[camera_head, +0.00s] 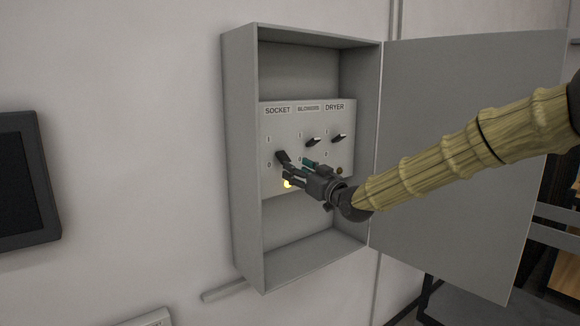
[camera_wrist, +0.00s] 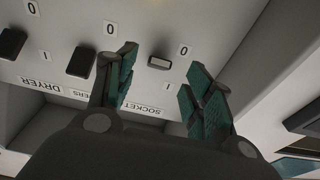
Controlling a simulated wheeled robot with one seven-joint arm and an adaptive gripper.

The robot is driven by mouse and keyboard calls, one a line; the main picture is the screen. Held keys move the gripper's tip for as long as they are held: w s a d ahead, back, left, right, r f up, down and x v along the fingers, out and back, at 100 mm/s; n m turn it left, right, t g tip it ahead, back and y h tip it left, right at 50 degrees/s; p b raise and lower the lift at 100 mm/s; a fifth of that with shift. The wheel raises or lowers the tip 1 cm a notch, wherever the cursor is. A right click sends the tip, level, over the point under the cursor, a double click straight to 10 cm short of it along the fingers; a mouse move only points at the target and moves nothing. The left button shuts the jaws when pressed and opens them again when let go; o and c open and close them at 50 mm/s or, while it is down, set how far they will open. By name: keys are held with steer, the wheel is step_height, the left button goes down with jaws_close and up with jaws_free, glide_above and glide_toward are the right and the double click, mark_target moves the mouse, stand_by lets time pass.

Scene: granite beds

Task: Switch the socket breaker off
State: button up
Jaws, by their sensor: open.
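The socket breaker (camera_head: 281,157) is a dark lever under the SOCKET label, at the left of the panel. Its lever sits lower than the other two, near its 0 mark. In the wrist view the socket breaker (camera_wrist: 160,62) shows as a short stub between the fingertips, nearer 0 than 1. My gripper (camera_head: 297,170) is open just in front of and below this lever. In the wrist view my gripper (camera_wrist: 163,70) has green-padded fingers on either side of the stub, with gaps visible. Whether a finger touches the lever in depth, I cannot tell.
The blowers breaker (camera_head: 313,141) and dryer breaker (camera_head: 338,137) sit to the right, both near 1. A yellow lamp (camera_head: 287,184) glows below the socket breaker. The grey box (camera_head: 240,160) has side walls around the panel. Its open door (camera_head: 450,110) stands at the right, behind my arm.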

steer(key=shift+v, duration=2.75)
steer(key=s+f+m+g+h+b, duration=0.1)
steer(key=s+f+h, duration=0.1)
steer(key=f, duration=1)
steer(key=s+f+m+g+h, duration=0.1)
steer(key=s+f+m+g, duration=0.1)
steer(key=f, duration=0.9)
steer(key=s+d+f+m+g+h+b, duration=0.1)
steer(key=s+d+f+g+h, duration=0.1)
steer(key=s+f, duration=0.8)
steer(key=s+d+f+m+g+h+b, duration=0.15)
steer(key=s+f, duration=0.25)
steer(key=f, duration=1.2)
steer(key=s+d+f+g+h, duration=0.1)
steer(key=s+d+f+g, duration=0.1)
steer(key=s+f, duration=0.65)
steer(key=s+d+f+g+h, duration=0.1)
steer(key=s+d+f+g, duration=0.15)
steer(key=s+f, duration=0.55)
steer(key=s+d+f+g+h, duration=0.1)
steer(key=s+d+f, duration=0.1)
steer(key=s, duration=0.6)
steer(key=s+d+f+m+g+h+b, duration=0.1)
steer(key=s+d+f+g, duration=0.1)
steer(key=s, duration=0.6)
steer(key=s+d+f+m+g+h+b, duration=0.1)
steer(key=s+d, duration=0.3)
steer(key=s, duration=0.4)
steer(key=shift+f+g, duration=0.4)
steer(key=shift+f, duration=0.2)
